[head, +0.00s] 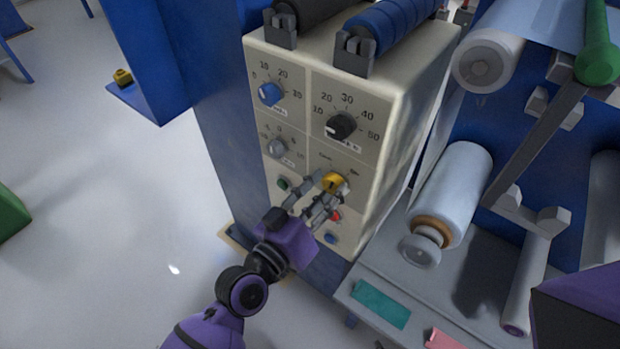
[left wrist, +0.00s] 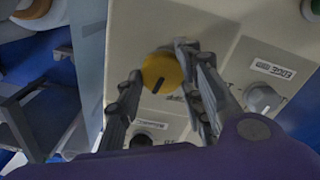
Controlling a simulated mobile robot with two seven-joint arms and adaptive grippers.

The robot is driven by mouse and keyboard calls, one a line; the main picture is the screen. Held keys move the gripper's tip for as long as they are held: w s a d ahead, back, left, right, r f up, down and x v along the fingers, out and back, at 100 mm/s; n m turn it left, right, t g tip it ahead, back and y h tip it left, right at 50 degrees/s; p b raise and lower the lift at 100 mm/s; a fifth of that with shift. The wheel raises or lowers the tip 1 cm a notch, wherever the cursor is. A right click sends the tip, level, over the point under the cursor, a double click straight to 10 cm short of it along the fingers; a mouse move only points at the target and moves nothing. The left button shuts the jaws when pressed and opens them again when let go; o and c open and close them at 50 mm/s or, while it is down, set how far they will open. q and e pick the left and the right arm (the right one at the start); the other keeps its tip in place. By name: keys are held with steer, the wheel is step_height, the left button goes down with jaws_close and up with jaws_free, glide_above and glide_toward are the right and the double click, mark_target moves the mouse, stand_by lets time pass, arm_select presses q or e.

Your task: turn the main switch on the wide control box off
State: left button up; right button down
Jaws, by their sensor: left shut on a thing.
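The cream control box (head: 308,120) stands in the middle of the head view, its front covered with knobs and buttons. A round yellow-orange switch (head: 334,182) sits low on the right part of its front. It also shows in the left wrist view (left wrist: 160,73), with a dark pointer line set aslant. My left gripper (head: 327,187) is at the switch, shut on it with one finger on each side. The fingers cover part of the small lettering around the switch. My right gripper is not in view.
A blue knob (head: 270,94), a black knob (head: 341,126) and a grey knob (head: 276,147) sit above. A green button (head: 284,184), red button (head: 335,215) and blue button (head: 330,238) lie close to the left fingers. Rollers (head: 455,195) stand at right.

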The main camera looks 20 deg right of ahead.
arm_select(q)
steer(key=n, duration=0.2)
steer(key=shift+s+d+n, duration=0.15)
steer(key=shift+n, duration=0.25)
steer(key=n+p, duration=0.1)
steer(key=n, duration=0.2)
steer(key=shift+r+n, duration=0.15)
steer(key=shift+n, duration=1.55)
steer(key=shift+c, duration=0.2)
steer(key=o, duration=1.1)
